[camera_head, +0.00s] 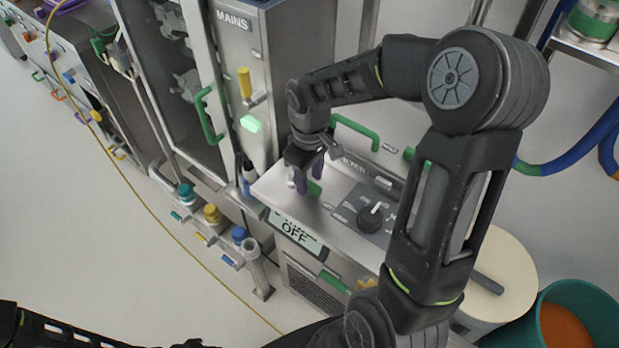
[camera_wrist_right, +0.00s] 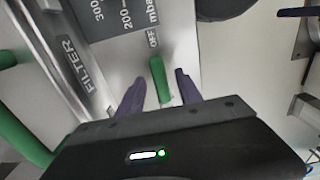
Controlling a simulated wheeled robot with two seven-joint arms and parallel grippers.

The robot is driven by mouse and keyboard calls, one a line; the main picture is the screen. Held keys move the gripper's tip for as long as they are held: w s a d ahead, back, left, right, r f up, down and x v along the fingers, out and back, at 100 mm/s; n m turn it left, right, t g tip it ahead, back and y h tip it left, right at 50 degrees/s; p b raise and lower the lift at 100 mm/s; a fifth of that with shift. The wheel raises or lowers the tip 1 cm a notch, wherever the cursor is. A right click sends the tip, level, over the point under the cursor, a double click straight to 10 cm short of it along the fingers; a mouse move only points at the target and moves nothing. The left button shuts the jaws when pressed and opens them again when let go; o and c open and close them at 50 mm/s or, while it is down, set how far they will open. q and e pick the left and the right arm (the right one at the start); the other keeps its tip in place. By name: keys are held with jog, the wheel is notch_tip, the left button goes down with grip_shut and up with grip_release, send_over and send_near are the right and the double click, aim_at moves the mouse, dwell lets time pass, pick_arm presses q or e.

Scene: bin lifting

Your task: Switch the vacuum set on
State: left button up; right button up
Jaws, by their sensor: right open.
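The vacuum set (camera_head: 345,225) is a grey metal unit with a sloped top panel. Its front display (camera_head: 293,234) reads OFF. A short green lever (camera_head: 315,188) stands on the panel's left part; it also shows in the right wrist view (camera_wrist_right: 160,80). My right gripper (camera_head: 308,176) is open above this part of the panel. In the right wrist view its two purple fingertips (camera_wrist_right: 158,88) lie on either side of the green lever, with gaps visible. A black dial with a white pointer (camera_head: 371,215) sits to the right. My left gripper does not show.
A tall cabinet marked MAINS (camera_head: 235,22) with a green handle (camera_head: 207,115) stands behind left. A green handle (camera_head: 355,130) rises at the panel's back. A teal bucket (camera_head: 585,300) and a cream drum (camera_head: 510,265) stand at right. The left floor is open, crossed by a yellow cable.

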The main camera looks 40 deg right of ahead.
jog(key=shift+f, duration=0.55)
jog(key=shift+c, duration=0.2)
grip_shut()
dwell(0.9)
